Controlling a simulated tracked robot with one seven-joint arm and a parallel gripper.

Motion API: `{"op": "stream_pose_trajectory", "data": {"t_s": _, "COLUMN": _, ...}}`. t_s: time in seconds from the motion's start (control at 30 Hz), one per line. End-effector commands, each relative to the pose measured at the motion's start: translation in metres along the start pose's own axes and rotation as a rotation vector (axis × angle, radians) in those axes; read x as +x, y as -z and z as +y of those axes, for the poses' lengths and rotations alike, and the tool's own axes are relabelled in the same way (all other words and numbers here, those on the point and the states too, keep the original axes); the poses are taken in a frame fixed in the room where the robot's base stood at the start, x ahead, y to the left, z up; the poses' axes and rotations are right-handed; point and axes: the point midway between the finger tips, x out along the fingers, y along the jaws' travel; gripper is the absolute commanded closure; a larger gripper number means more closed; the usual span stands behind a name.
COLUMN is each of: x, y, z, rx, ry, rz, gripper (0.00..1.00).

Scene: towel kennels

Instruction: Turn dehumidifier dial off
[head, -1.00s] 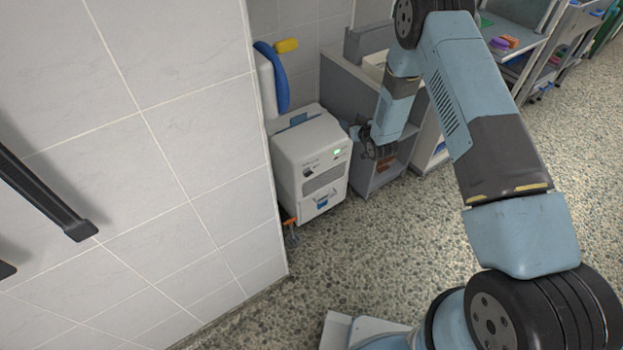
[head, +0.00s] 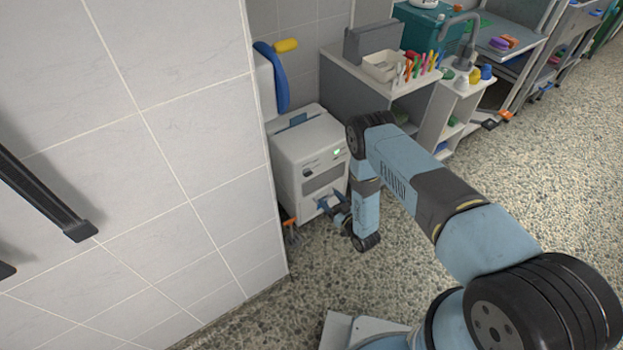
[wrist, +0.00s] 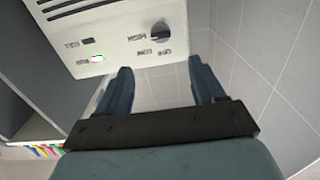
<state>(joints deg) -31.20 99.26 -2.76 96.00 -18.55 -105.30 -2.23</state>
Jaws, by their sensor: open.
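The white dehumidifier (head: 305,150) stands on the floor beside the tiled wall, with a lit green light (head: 337,152) on its front. In the wrist view the front panel (wrist: 120,25) appears upside down, with a dark dial (wrist: 160,32), a lit green light (wrist: 97,59) and small lettering. The dial's exact setting is too small to tell. My gripper (wrist: 160,80) is open and empty, its two blue fingers apart and pointing toward the panel. The dial lies beyond the fingertips, roughly between them, and looks apart from them. In the head view my gripper (head: 332,205) is low in front of the dehumidifier, partly hidden.
A blue and yellow item (head: 280,75) hangs behind the dehumidifier. The tiled wall (head: 180,150) is close on the left. Speckled floor (head: 480,150) is open at right.

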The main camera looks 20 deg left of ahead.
Motion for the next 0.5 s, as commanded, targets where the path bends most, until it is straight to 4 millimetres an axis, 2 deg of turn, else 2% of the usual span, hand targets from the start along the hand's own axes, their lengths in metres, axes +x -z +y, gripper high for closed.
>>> {"op": "stream_pose_trajectory", "data": {"t_s": 0.17, "x": 0.016, "y": 0.0, "z": -0.001, "rx": 0.0, "ry": 0.002, "rz": 0.004, "gripper": 0.32}}
{"op": "stream_pose_trajectory", "data": {"t_s": 0.5, "x": 0.075, "y": 0.001, "z": -0.001, "rx": 0.0, "ry": 0.001, "rz": 0.005, "gripper": 0.32}}
